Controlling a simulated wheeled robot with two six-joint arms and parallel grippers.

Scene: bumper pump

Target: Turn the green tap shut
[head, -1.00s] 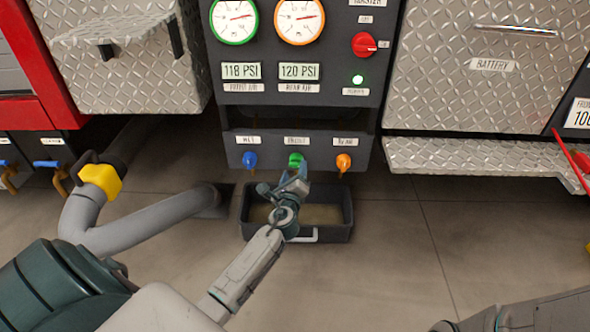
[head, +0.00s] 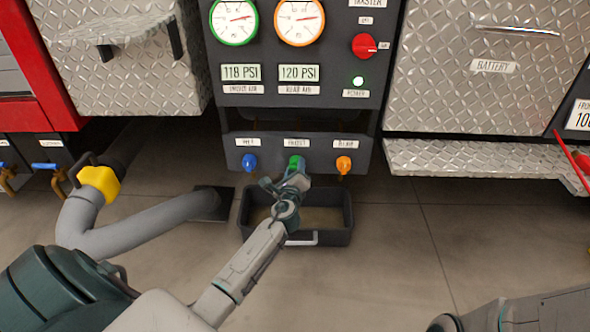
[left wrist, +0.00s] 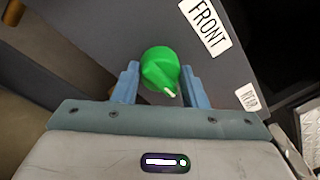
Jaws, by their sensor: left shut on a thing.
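The green tap (head: 295,162) is the middle one of three on the dark panel, under the label "FRONT". My left gripper (head: 294,176) reaches it from below and in front, and covers part of it in the head view. In the left wrist view the green knob (left wrist: 160,70) sits between the two blue-grey fingers of my left gripper (left wrist: 160,84), which are shut on it. A pale mark on the knob points down and slightly right in that view. My right gripper is not in view; only part of that arm shows at bottom right.
A blue tap (head: 249,162) is to the left and an orange tap (head: 343,165) to the right. A dark tray (head: 345,212) stands on the floor below them. A grey hose (head: 150,222) with a yellow collar lies left. The floor at right is clear.

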